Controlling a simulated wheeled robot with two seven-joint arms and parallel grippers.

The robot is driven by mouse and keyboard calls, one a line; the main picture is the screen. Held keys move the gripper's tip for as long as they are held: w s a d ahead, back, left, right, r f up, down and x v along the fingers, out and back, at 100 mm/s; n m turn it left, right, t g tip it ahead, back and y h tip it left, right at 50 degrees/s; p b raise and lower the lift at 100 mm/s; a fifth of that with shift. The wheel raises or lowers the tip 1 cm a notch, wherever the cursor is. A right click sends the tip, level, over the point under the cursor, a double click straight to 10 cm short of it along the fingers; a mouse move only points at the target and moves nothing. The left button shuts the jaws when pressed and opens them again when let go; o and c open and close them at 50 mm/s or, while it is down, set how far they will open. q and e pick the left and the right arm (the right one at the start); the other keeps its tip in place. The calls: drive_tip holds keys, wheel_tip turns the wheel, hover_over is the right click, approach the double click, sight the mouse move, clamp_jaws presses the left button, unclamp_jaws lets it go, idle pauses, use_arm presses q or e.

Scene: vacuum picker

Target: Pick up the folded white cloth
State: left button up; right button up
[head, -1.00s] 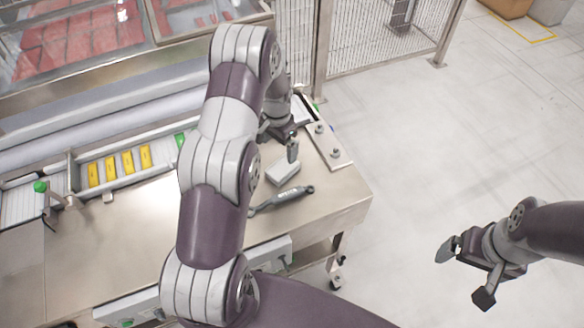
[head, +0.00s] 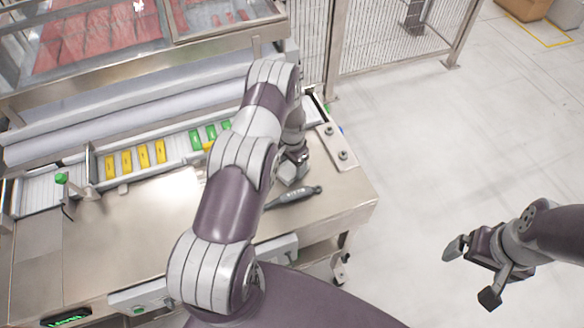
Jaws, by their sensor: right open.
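The folded white cloth (head: 286,179) lies on the steel worktop (head: 345,200) near its right end, behind a dark-handled tool. Only a pale part of it shows; my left arm hides the rest. My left gripper (head: 296,165) is low at the cloth, seen from above and behind. Its fingers are mostly hidden, so I cannot tell whether they touch the cloth or how far apart they are. My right gripper (head: 468,273) is open and empty, out over the floor to the right of the worktop.
The dark-handled tool (head: 293,197) lies just in front of the cloth. Yellow packs (head: 127,162) and green packs (head: 195,140) sit in the channel behind. A bolted plate (head: 333,143) is at the right edge.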

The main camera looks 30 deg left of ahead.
sight(294, 167)
idle(0.3)
use_arm(q)
drive_tip(key=shift+w+r, duration=0.1)
drive_tip(key=shift+r, duration=0.2)
drive_tip(key=r+b, duration=0.1)
drive_tip(key=r, duration=0.1)
drive_tip(key=r+b, duration=0.1)
drive_tip(key=shift+d+r+b, duration=0.25)
drive_tip(key=shift+d+b, duration=0.05)
drive_tip(key=shift+b, duration=0.05)
drive_tip(key=s+d+r+b, duration=0.1)
drive_tip(key=d+r+b, duration=0.2)
drive_tip(key=d+r, duration=0.4)
drive_tip(key=d, duration=0.4)
drive_tip(key=shift+o, duration=1)
drive_tip(key=shift+c, duration=0.5)
